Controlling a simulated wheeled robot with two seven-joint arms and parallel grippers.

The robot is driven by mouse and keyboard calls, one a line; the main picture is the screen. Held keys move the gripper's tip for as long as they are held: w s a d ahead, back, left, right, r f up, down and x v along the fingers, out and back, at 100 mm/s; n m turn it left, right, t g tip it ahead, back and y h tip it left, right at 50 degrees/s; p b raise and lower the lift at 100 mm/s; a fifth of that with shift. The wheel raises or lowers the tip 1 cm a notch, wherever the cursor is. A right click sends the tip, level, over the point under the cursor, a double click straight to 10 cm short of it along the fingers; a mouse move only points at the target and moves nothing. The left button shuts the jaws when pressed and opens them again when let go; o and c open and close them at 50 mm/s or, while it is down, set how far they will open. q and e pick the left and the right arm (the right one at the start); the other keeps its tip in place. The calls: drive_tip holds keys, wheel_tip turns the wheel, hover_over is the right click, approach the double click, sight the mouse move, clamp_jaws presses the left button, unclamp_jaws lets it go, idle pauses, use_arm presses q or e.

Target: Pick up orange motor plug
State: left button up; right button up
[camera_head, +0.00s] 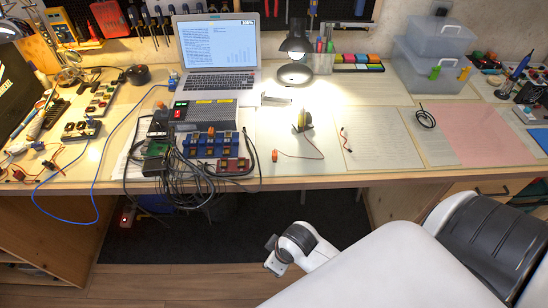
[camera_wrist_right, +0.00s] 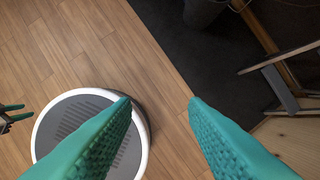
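A small orange plug (camera_head: 275,156) lies near the front edge of the workbench in the head view. A thin red-orange lead runs from it toward a small upright yellowish and dark part (camera_head: 301,120) under the lamp. My right gripper (camera_wrist_right: 160,102) shows in its wrist view with two teal, textured fingers wide apart and nothing between them. It is over the floor, away from the plug. A small dark shape with teal prongs (camera_wrist_right: 10,117) at the left edge of the wrist view looks like my left gripper; its opening is unclear.
A black cable bundle (camera_head: 205,170) and a blue connector block (camera_head: 210,142) lie left of the plug. A desk lamp (camera_head: 295,60) and laptop (camera_head: 218,55) stand behind. Another small lead (camera_head: 347,140) lies to the right. The bench's front edge (camera_head: 320,183) separates my arm from the top.

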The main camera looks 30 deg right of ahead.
drive_tip(key=w+a+r+n+y, duration=0.1)
drive_tip(key=w+a+r+n, duration=0.2)
drive_tip(key=w+r+n, duration=0.4)
wheel_tip(320, 180, up, 16)
drive_tip(key=r+n+g+h, duration=0.1)
drive_tip(key=n+g+h, duration=0.15)
drive_tip(key=n, duration=1.45)
hover_over(275, 153)
drive_tip(key=shift+g+y, duration=0.25)
wheel_tip(275, 153, down, 12)
drive_tip(key=shift+f, duration=0.1)
clamp_jaws()
